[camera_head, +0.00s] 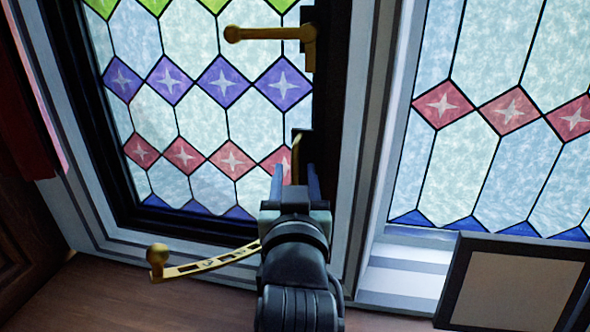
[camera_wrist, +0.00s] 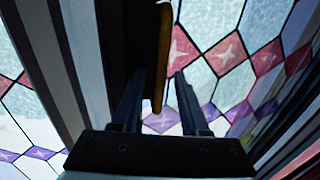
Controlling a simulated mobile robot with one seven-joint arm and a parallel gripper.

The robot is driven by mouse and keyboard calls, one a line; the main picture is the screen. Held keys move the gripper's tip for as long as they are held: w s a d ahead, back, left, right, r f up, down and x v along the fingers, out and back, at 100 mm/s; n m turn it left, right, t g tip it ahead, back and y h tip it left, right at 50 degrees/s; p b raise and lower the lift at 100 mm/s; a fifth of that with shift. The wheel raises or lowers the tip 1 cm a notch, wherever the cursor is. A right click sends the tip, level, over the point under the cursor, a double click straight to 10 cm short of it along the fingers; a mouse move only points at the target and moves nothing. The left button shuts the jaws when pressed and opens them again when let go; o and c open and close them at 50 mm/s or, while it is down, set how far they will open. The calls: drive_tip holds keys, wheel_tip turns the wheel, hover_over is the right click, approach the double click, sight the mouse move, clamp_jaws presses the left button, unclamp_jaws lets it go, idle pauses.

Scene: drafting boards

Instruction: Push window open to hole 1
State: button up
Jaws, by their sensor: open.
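The window (camera_head: 195,155) is a stained-glass pane in a black frame at the left of the head view; how far it stands open is hard to tell. A brass handle (camera_head: 268,33) sits high on it. A lower brass handle (camera_head: 297,150) is on its right side, and also shows in the wrist view (camera_wrist: 164,50). A brass stay bar (camera_head: 228,257) with several holes and a knob (camera_head: 157,260) lies along the bottom; its right end is hidden behind my arm. My gripper (camera_head: 295,170) is open, its fingers (camera_wrist: 159,75) pointing at the lower handle, whose end appears between them.
A grey fixed frame (camera_head: 365,130) stands right of the window, with another stained-glass pane (camera_head: 500,120) beyond it. A dark-edged panel (camera_head: 515,290) stands at the lower right. A wooden surface (camera_head: 110,295) and red cloth (camera_head: 22,110) are at the left.

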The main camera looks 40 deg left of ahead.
clamp_jaws()
idle(1.5)
